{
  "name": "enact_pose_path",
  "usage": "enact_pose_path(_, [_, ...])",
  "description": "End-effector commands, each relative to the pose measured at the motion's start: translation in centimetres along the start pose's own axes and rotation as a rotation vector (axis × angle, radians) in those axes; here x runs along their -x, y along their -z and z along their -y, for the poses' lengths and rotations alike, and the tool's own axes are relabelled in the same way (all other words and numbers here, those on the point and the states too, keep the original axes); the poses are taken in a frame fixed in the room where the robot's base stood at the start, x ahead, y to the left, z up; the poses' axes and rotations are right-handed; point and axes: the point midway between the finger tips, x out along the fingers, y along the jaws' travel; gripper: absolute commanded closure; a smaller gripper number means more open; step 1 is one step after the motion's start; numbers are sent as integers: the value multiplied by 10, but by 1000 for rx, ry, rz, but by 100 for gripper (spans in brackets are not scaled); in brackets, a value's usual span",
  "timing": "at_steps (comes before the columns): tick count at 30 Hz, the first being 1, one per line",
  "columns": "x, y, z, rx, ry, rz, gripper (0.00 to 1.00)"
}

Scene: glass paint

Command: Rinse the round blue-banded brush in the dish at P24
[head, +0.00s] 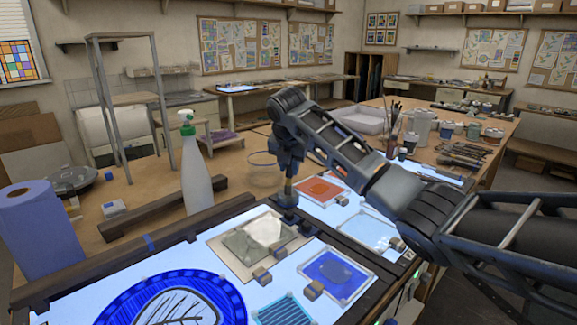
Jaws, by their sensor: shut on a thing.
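My gripper (288,172) points down above the light table, just right of a clear round glass dish (259,178). It is shut on a thin, dark upright thing, most likely the brush. That thing is too small here for me to make out a blue band or its bristles. Its lower end is near a dark bar on the light table, and I cannot tell whether it touches. The glass dish stands on the wooden table behind the light table, partly behind my gripper. No P24 label is readable.
A spray bottle (195,170) and a blue roll (38,232) stand at the left. Painted glass panels, including a blue one (335,272) and an orange one (318,191), lie on the light table. Jars (422,124) and brushes crowd the right back. Bare wood lies left of the dish.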

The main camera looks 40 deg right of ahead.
Motion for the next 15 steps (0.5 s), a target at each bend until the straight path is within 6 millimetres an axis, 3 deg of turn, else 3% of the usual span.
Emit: enact_pose_path(15, [16,-7,0,0,-1,2,100])
